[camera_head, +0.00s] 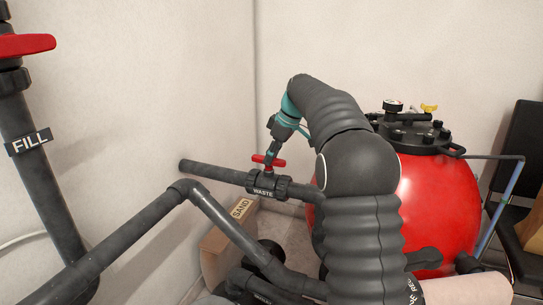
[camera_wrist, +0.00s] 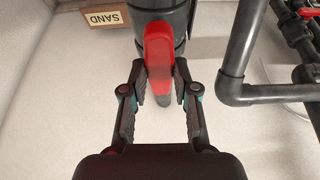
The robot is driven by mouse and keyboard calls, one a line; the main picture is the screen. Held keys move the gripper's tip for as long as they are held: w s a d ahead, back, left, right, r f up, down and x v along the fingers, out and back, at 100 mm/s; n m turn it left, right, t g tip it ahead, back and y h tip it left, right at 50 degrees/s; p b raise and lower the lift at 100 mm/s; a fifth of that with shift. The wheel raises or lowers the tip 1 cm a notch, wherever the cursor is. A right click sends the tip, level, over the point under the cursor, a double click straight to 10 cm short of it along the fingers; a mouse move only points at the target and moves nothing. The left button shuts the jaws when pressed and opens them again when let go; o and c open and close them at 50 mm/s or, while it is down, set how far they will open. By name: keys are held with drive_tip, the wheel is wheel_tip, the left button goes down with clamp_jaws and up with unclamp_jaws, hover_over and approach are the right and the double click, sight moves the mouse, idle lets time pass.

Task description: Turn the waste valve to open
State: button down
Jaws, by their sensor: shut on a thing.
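My gripper (camera_head: 269,158) comes down on the handle from above. In the wrist view, my gripper's two fingers (camera_wrist: 160,72) are on either side of the red handle, shut on it.
A red filter tank (camera_head: 440,195) stands at the right. A pipe with a FILL label (camera_head: 28,141) and another red handle (camera_head: 25,45) is at the left. A SAND box (camera_head: 215,245) lies below the waste pipe. More dark pipes (camera_head: 130,232) cross the foreground.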

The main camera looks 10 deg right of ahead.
idle(0.5)
drive_tip(key=c, duration=0.9)
unclamp_jaws()
drive_tip(key=shift+r, duration=0.1)
drive_tip(key=v, duration=1.1)
drive_tip(key=shift+d+r, duration=0.1)
drive_tip(key=shift+r, duration=0.25)
